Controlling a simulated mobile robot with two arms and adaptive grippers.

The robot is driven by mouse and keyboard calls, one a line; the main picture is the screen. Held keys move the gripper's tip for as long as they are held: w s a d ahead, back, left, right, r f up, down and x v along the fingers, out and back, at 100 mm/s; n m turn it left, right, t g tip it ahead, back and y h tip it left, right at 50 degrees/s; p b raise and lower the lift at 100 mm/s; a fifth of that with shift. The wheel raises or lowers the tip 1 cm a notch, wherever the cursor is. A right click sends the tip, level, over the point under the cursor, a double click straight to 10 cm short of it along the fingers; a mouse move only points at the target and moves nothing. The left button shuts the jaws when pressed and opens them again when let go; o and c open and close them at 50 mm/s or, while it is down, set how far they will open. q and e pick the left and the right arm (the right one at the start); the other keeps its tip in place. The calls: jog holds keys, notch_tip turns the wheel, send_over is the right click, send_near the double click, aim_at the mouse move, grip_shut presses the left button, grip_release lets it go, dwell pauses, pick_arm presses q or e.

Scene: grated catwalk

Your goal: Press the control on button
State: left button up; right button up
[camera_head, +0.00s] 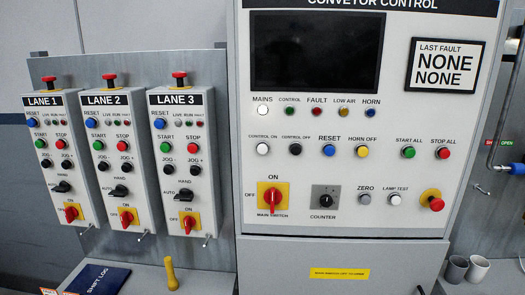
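The conveyor control panel (225,150) faces me in the head view. Its CONTROL ON button (263,149) is a round white button at the left of the middle row, below the white MAINS lamp (263,110). The black CONTROL OFF button (296,150) sits just to its right. The green CONTROL lamp (290,111) looks dark. The red main switch (272,199) stands upright, towards the ON label. Neither of my grippers shows in this view, and nothing covers the button.
The blue RESET button (328,151) and yellow HORN OFF button (362,151) share the row. A red emergency stop (436,203) is at lower right. Three lane boxes (187,165) stand left. A shift log (97,279), yellow object (171,274) and cups (477,268) lie below.

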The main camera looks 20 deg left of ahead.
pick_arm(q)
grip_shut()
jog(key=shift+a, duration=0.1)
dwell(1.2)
